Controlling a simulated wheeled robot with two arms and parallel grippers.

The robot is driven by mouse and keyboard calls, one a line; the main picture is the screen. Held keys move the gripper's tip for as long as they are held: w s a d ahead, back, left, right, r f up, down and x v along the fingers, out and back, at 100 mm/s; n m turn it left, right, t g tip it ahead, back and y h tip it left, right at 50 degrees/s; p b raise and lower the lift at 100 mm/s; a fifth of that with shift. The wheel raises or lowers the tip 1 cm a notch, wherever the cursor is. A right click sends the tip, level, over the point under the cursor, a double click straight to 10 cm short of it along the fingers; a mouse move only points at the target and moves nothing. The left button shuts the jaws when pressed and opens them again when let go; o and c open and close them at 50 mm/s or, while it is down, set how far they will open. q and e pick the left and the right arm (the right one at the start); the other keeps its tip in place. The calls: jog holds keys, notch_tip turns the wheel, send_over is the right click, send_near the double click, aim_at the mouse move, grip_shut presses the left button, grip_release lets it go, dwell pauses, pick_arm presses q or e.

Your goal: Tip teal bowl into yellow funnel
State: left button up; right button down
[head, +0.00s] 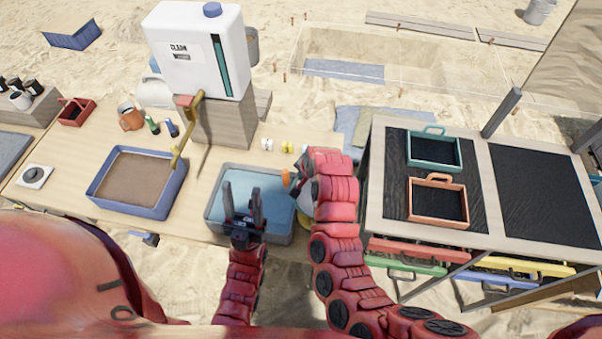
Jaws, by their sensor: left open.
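I cannot make out a teal bowl; my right arm may hide it. A small patch of yellow (305,223), possibly the yellow funnel, shows beside my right arm at the right edge of a grey-blue basin (214,211) of water. A pale rounded piece is just above it, too covered to name. My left gripper (242,198) is open and empty, its two dark fingers pointing up over the basin's front part. My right gripper (301,189) is by the basin's right side, mostly hidden by its own red arm, so its jaws and anything in them do not show.
A blue-rimmed tray of sand (98,192) lies left of the basin. A white water tank (195,50) with a tap stands on a block behind. At right, a bench holds a teal-rimmed tray (434,168) and an orange-rimmed tray (440,222), with coloured drawers below.

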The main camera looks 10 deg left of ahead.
jog(key=shift+w+a+r+g+h, duration=0.15)
jog(key=shift+r+g+h, duration=0.1)
jog(key=shift+g+h, duration=0.15)
jog(key=shift+b, duration=0.45)
jog(key=shift+r+g+h+b, duration=0.1)
jog(key=shift+g+h+b, duration=0.25)
jog(key=shift+g+h, duration=0.15)
jog(key=g+h+b, duration=0.1)
jog(key=b, duration=0.2)
jog(key=g+h+b, duration=0.1)
jog(key=b, duration=0.2)
jog(key=shift+r+b, duration=0.25)
jog(key=shift+b, duration=0.15)
jog(key=shift+r+g+h+b, duration=0.2)
jog(key=shift+g+h+b, duration=0.1)
jog(key=shift+b, duration=0.3)
jog(key=shift+r, duration=0.25)
jog(key=shift+s+f, duration=0.1)
jog(key=shift+s, duration=0.1)
